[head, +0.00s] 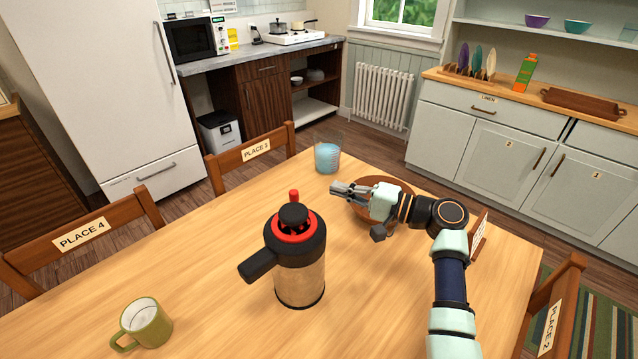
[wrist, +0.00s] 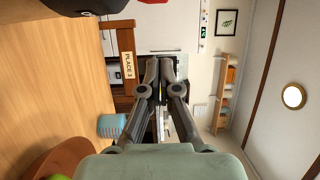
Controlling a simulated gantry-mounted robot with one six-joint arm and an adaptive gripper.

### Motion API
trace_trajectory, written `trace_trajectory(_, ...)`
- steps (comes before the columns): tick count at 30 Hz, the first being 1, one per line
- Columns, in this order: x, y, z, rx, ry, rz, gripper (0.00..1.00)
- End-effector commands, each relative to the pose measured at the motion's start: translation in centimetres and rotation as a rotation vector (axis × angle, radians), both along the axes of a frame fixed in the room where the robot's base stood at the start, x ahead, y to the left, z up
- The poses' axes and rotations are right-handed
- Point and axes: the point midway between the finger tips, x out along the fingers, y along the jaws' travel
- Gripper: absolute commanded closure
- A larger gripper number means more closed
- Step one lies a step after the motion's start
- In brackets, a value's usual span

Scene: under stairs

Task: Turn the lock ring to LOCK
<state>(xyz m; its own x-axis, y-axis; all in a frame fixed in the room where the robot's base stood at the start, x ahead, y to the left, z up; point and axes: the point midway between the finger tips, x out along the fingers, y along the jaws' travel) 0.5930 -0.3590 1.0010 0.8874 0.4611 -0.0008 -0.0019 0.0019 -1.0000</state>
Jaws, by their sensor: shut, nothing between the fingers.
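A thermal jug (head: 300,265) stands upright on the wooden table, with a black handle pointing left. A red lock ring (head: 322,228) sits around its black top, with a red piece sticking up behind. Any lock marking on it is too small to read. My gripper (head: 335,189) is shut and empty, above the table to the right of and beyond the jug, apart from it. In the wrist view my gripper (wrist: 160,65) shows its fingers together, and a red and black part of the jug (wrist: 118,3) shows at the top edge.
A glass with blue contents (head: 327,157) stands just beyond my gripper. A brown bowl (head: 375,215) is beneath my gripper and arm. A green mug (head: 142,325) stands at the front left.

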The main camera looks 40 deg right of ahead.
Motion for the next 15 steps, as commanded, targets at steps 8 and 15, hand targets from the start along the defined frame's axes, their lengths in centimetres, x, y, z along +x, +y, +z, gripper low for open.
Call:
trace_trajectory(8, -2.9, -1.6, 0.1, 0.000, -0.001, 0.000, 1.00)
trace_trajectory(15, -3.0, -1.6, 0.1, 0.000, -0.001, 0.001, 1.00)
